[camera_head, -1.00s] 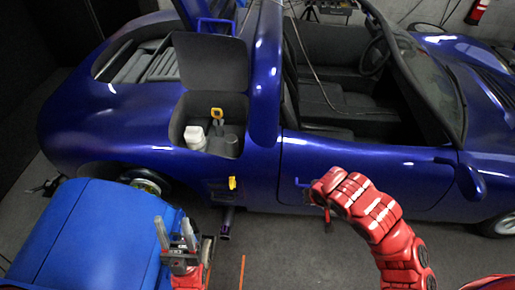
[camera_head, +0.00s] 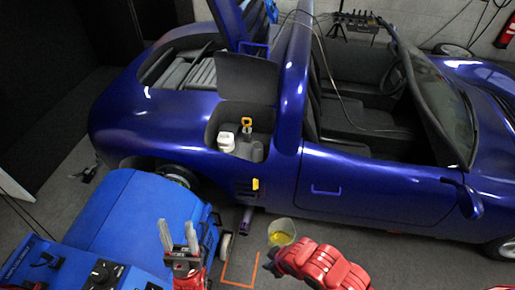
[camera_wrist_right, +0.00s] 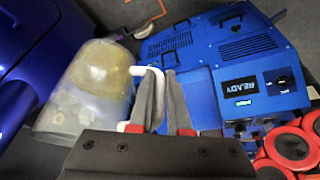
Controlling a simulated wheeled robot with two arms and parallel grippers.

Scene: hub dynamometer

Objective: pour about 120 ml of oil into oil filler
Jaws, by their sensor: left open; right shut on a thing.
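A clear jug (camera_head: 281,232) with yellow oil in its bottom shows beside the car in the head view, at the end of my right arm. In the right wrist view, my right gripper (camera_wrist_right: 162,72) is shut on the white handle of this jug (camera_wrist_right: 70,105). My left gripper (camera_head: 180,238) is open and empty, in front of the blue machine. In the car's open side compartment are a white-capped reservoir (camera_head: 226,141), a yellow-handled part (camera_head: 247,123) and a dark round part (camera_head: 251,153). I cannot tell which one is the oil filler.
The blue car (camera_head: 360,190) fills the middle, with a raised flap (camera_head: 245,75) behind the compartment. A yellow handle (camera_head: 255,184) is on the car's side below it. The blue machine (camera_head: 120,220) stands at lower left. Orange floor marks (camera_head: 240,282) lie between the grippers.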

